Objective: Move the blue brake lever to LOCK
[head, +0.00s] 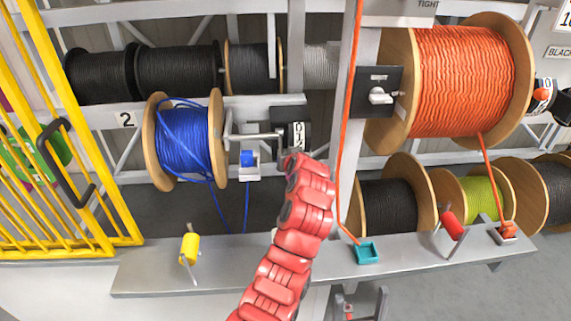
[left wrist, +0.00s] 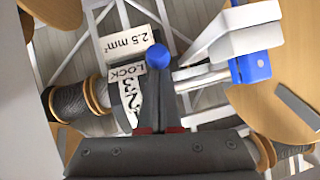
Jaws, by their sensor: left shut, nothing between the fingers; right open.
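The blue ball knob of the brake lever (left wrist: 158,56) shows in the left wrist view, right beyond my left fingertips and below the 2.5 mm² label. A white LOCK label (left wrist: 128,80) lies beside it; this plate (head: 297,136) also shows in the head view, right of the blue cable reel (head: 183,142). My left gripper (left wrist: 163,90) is shut and empty, its tips close to the knob; I cannot tell whether they touch. In the head view my red left arm hides the gripper and knob. My right gripper (head: 358,298) is open and empty at the bottom edge.
A grey shelf (head: 225,268) carries a yellow handle (head: 190,248), a teal block (head: 367,252) and a red handle (head: 452,226). A blue clamp block (head: 247,158) sits beside the blue reel. An orange reel (head: 465,80) and taut orange cable stand right; a yellow gate (head: 60,150) stands left.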

